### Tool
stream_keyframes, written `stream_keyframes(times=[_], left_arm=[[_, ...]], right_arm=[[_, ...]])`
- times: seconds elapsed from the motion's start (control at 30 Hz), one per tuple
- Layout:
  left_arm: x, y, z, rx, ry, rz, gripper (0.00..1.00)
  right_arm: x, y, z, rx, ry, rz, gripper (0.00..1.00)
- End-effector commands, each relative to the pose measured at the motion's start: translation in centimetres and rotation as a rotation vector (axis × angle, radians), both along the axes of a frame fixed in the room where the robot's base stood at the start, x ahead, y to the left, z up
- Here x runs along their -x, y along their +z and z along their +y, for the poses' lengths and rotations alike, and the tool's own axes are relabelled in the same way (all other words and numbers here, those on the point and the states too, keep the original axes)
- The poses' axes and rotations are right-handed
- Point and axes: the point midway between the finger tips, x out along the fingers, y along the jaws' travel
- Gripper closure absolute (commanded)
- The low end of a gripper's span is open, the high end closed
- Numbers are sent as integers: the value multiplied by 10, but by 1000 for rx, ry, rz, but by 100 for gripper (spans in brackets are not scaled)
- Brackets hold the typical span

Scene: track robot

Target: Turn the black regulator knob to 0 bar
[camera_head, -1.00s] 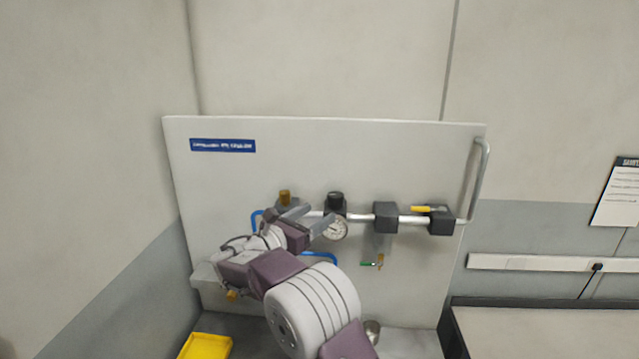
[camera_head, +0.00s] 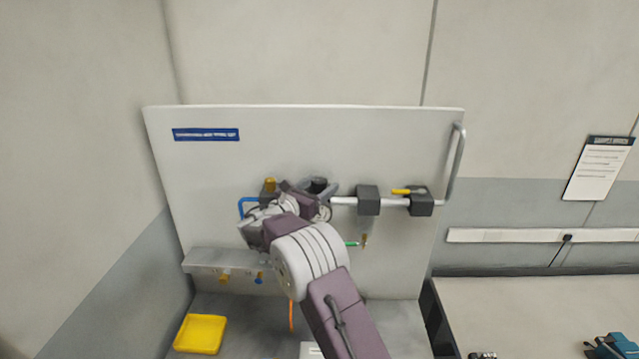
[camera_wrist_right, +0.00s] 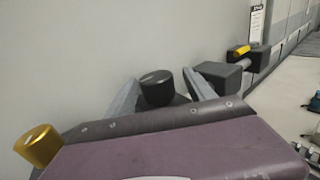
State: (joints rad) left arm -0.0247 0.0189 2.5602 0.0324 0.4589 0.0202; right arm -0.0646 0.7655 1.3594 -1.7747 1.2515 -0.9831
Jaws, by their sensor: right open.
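The black regulator knob (camera_head: 317,184) is on the pipe line of the upright grey panel (camera_head: 290,140). My right gripper (camera_head: 316,190) is open, with its fingers at the knob. In the right wrist view the knob (camera_wrist_right: 157,88) stands between the two spread grey fingers (camera_wrist_right: 162,92), with visible gaps on both sides. I cannot tell how far the fingers reach along it. The pressure gauge (camera_head: 326,212) is mostly hidden behind my gripper, so its reading does not show. My left gripper is not in view.
A brass knob (camera_head: 269,185) sits just left of my gripper and also shows in the wrist view (camera_wrist_right: 38,146). To the right are a black block (camera_head: 368,200) and a yellow-handled valve (camera_head: 420,201). A green-handled valve (camera_head: 356,244) hangs below. A yellow tray (camera_head: 201,334) lies lower left.

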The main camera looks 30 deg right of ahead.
Motion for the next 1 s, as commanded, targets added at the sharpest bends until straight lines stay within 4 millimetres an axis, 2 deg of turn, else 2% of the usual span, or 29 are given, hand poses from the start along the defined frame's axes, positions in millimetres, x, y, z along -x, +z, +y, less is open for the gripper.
stream_keyframes(times=[0.07,0.3,1.0], left_arm=[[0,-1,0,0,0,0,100],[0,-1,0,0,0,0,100],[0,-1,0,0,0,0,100]], right_arm=[[0,-1,0,0,0,0,37],[0,-2,0,-1,-1,3,99],[1,-5,1,-5,1,9,99]])
